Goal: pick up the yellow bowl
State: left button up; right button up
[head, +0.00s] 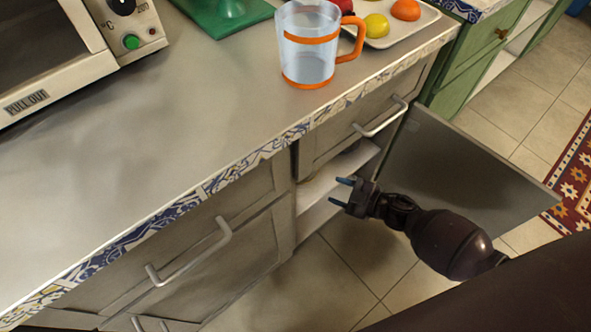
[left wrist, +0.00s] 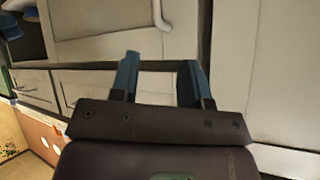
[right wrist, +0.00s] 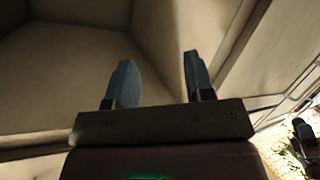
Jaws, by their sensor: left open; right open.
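I cannot make out a yellow bowl in any view. My right gripper (head: 339,191) is open and empty, at the mouth of an open lower cabinet (head: 318,188) under the counter. In the right wrist view the open fingers (right wrist: 157,62) point into a pale, empty-looking cabinet interior (right wrist: 75,65). Much of the cabinet's inside is hidden in the head view. My left gripper is outside the head view. In the left wrist view it (left wrist: 160,66) is open and empty, facing drawer and cabinet fronts.
The open cabinet door (head: 460,165) stands to the right of my right gripper. A clear jug with orange trim (head: 308,50) stands on the counter (head: 150,145), beside a tray (head: 425,18) of fruit. Closed drawers with a handle (head: 190,252) are at left. Tiled floor lies below.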

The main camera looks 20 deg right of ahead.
jog(key=shift+n+g+y, duration=0.5)
jog(key=shift+n+g, duration=0.2)
jog(key=shift+g, duration=0.1)
jog(key=w+a+f+b, duration=0.1)
jog(key=w, duration=0.1)
jog(key=w+a+f+b, duration=0.1)
jog(key=w+f, duration=0.1)
jog(key=w+a+f+b, duration=0.1)
jog(key=w+f, duration=0.1)
jog(key=shift+w+a+f, duration=0.15)
jog(key=shift+a+f, duration=0.05)
jog(key=shift+a, duration=0.05)
jog(key=shift+w+a+f, duration=0.15)
jog(key=shift+a+f, duration=0.05)
jog(key=shift+f, duration=0.05)
jog(key=b+x, duration=0.2)
jog(key=x, duration=0.1)
jog(key=shift+w+d+f, duration=0.15)
jog(key=shift+f, duration=0.15)
jog(key=shift+w+a, duration=0.4)
jog(key=shift+w, duration=0.1)
pick_arm(q)
jog(key=shift+a+f+n+t, duration=0.2)
jog(key=shift+f+n+t, duration=0.1)
jog(key=shift+f+t, duration=0.5)
pick_arm(e)
jog(key=shift+r, duration=0.1)
grip_shut()
